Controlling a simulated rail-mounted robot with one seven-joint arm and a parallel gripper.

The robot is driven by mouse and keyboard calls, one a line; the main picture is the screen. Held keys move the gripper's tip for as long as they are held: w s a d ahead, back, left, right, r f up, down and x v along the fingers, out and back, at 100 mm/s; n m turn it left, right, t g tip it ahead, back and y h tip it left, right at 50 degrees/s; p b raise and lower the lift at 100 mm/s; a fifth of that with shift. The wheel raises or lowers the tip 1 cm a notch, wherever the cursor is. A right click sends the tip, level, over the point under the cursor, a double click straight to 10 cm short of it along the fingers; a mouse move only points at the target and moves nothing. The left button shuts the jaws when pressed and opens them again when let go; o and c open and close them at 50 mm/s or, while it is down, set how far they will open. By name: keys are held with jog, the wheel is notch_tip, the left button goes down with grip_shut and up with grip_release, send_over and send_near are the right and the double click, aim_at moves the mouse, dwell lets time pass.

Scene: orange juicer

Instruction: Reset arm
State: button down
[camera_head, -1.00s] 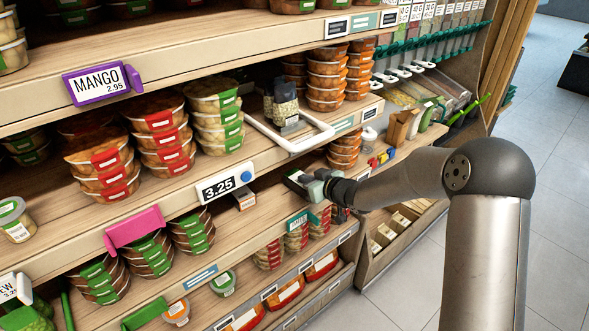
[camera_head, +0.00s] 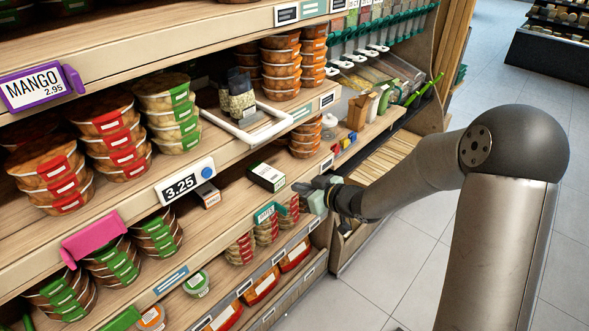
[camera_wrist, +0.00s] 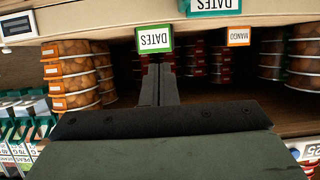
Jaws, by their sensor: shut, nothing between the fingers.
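My arm reaches in from the right in the head view. My gripper (camera_head: 299,187) is in front of the shelf edge, to the right of a black, white and green box (camera_head: 267,177) lying on the middle shelf. A gap shows between the gripper and the box. In the wrist view my gripper's fingers (camera_wrist: 158,82) are pressed together with nothing between them.
Stacked food tubs (camera_head: 165,113) fill the shelves. A white-framed tray (camera_head: 245,126) juts from the upper shelf. A blue-buttoned 3.25 price tag (camera_head: 186,181) and a pink holder (camera_head: 95,236) stick out from the shelf edge. The tiled floor (camera_head: 385,270) at the right is open.

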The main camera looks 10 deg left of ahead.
jog(key=s+d+r+m+h, duration=0.2)
jog(key=s+d+h, duration=0.15)
jog(key=d, duration=0.25)
jog(key=s+d+r+m+h+p, duration=0.1)
jog(key=s+d+m+h, duration=0.1)
jog(key=s+d+h, duration=0.3)
jog(key=s+d+r+m+h, duration=0.1)
jog(key=d+r+m+h, duration=0.15)
jog(key=d, duration=0.45)
jog(key=s+d+m+g, duration=0.1)
jog(key=s+g, duration=0.1)
jog(key=s, duration=0.5)
jog(key=s+d+r+m+g, duration=0.1)
jog(key=s+m+g, duration=0.1)
jog(key=s, duration=0.5)
jog(key=s+d+m+g+p, duration=0.1)
jog(key=s+g, duration=0.2)
jog(key=s, duration=0.4)
jog(key=shift+s+r, duration=0.25)
